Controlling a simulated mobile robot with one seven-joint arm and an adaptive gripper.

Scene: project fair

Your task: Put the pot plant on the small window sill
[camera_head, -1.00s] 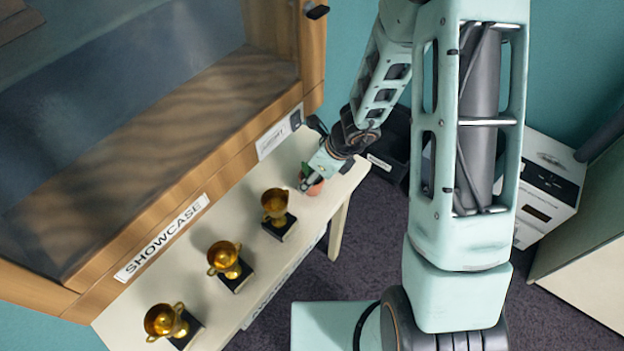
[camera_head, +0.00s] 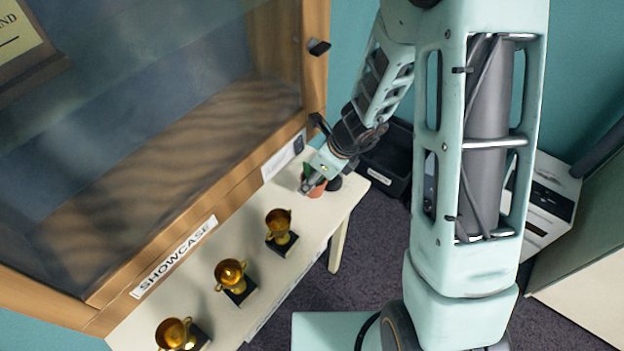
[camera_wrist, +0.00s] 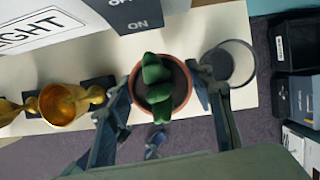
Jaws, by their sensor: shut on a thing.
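The pot plant is a green cactus-like plant (camera_wrist: 157,80) in a terracotta pot (camera_wrist: 183,92) with dark soil. My gripper (camera_wrist: 160,95) is shut on the pot, with one finger on each side. In the head view the pot (camera_head: 317,190) is at the far right end of a white table, under my gripper (camera_head: 312,184). Whether its base touches the tabletop or is slightly above it is hard to tell. I cannot make out a small window sill in these views.
Gold trophies (camera_head: 280,225) line the white table (camera_head: 262,262) to the left. A wood-framed showcase (camera_head: 190,235) rises behind. A black bin (camera_head: 388,160) is on the floor past the table's end.

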